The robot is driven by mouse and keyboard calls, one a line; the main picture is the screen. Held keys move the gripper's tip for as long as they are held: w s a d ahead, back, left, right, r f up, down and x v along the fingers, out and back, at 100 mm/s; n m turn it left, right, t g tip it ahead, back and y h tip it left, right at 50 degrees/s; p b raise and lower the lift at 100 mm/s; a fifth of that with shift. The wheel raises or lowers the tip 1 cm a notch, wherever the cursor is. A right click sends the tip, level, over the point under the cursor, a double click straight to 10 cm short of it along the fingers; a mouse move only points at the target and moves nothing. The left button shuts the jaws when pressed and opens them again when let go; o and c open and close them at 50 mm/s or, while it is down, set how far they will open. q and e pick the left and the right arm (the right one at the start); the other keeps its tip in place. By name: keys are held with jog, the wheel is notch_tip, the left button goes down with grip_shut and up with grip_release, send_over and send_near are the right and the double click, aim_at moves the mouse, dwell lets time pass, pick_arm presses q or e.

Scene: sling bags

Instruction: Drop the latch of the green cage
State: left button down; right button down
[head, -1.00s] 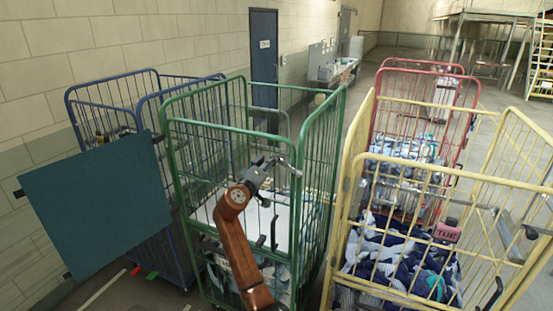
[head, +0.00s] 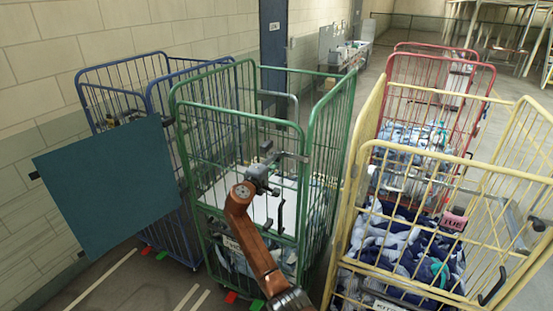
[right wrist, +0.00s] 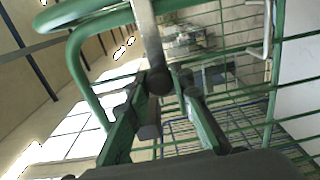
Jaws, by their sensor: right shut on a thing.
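The green cage (head: 313,120) stands in the middle of the head view, a wire roll cage with a white sheet inside. My right gripper (head: 268,172) is at its front side, below the top rail. The right wrist view shows its two green fingers (right wrist: 168,100) closed around a dark round knob (right wrist: 160,82) at the end of a flat grey metal bar, the latch (right wrist: 149,38). In the head view the grey latch bar (head: 292,156) runs right from the gripper toward the front right post. The fingers partly hide the knob. My left gripper is not in view.
A blue cage (head: 150,82) stands close on the left, partly behind a teal panel (head: 105,185). A yellow cage (head: 415,148) with laundry and a pink TUE tag (head: 453,220) stands on the right, a red cage (head: 440,58) behind it. Floor shows at the lower left.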

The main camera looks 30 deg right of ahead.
jog(key=shift+f, duration=0.1)
jog(key=c, duration=1.7)
grip_release()
jog(key=shift+w, duration=0.1)
jog(key=shift+a, duration=0.1)
jog(key=v, duration=1.2)
